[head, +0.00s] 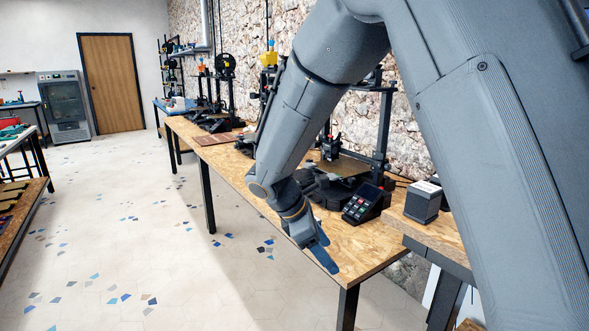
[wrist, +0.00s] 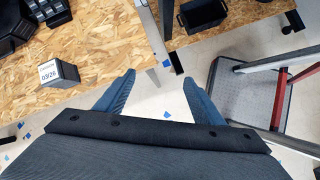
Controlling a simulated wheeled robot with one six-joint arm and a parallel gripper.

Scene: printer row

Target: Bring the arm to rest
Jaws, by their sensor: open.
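My arm reaches across the right of the head view, bent and angled down. My gripper (head: 322,256) hangs over the front edge of the wooden printer table (head: 358,262). In the wrist view my gripper (wrist: 158,92) shows two blue fingers spread wide apart, with nothing between them. Pale floor and a table leg show past the fingertips.
A printer with a keypad (head: 362,203) stands on the table beside my arm. A dark box (head: 423,203) sits on the adjoining table at right. In the wrist view a small cube marked 03/26 (wrist: 58,74) lies left of my fingers. The floor (head: 130,250) at left is open.

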